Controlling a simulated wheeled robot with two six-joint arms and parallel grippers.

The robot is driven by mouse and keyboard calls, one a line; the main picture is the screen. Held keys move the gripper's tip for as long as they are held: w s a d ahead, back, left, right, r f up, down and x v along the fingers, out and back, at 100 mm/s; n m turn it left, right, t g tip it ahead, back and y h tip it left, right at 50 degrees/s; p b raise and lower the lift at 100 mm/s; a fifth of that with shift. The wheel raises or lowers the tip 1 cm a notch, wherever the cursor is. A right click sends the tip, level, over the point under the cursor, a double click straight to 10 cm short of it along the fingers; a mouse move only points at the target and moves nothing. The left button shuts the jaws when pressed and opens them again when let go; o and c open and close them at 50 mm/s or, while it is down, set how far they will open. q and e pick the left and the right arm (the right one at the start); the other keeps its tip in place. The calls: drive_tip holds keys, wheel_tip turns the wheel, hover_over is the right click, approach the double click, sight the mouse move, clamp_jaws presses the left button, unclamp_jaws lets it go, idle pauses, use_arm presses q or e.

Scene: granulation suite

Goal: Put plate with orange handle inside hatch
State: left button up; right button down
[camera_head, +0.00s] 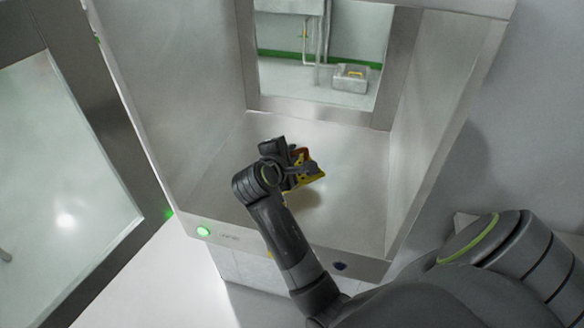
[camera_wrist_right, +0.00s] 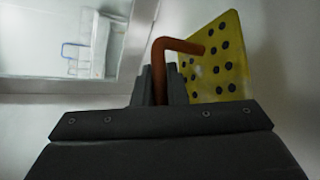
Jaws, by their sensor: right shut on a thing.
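The yellow plate (camera_head: 309,173) shows in the head view beside my right gripper (camera_head: 300,164). In the right wrist view the plate (camera_wrist_right: 215,62) is yellow with several dark round spots and an orange bent handle (camera_wrist_right: 177,45). My right gripper (camera_wrist_right: 160,85) is shut on the handle, with the plate tilted beyond the fingers. The gripper and plate are inside the metal hatch (camera_head: 220,165), over its floor. I cannot tell whether the plate touches the floor. My left gripper is not in view.
The hatch has metal side walls and a window (camera_head: 330,85) at the back, with a room and a grey box (camera_head: 350,78) beyond. Its glazed door (camera_head: 60,170) stands open at the left. A green-lit button (camera_head: 203,231) is on the front edge. The hatch floor around the plate looks clear.

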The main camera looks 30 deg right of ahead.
sight(303, 179)
drive_tip(key=shift+f, duration=0.6)
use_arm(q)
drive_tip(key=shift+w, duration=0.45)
use_arm(e)
drive_tip(key=shift+f, duration=1.7)
drive_tip(key=shift+f, duration=0.1)
drive_tip(key=c, duration=1.5)
unclamp_jaws()
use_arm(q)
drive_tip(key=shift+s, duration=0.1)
use_arm(e)
drive_tip(key=shift+o, duration=0.2)
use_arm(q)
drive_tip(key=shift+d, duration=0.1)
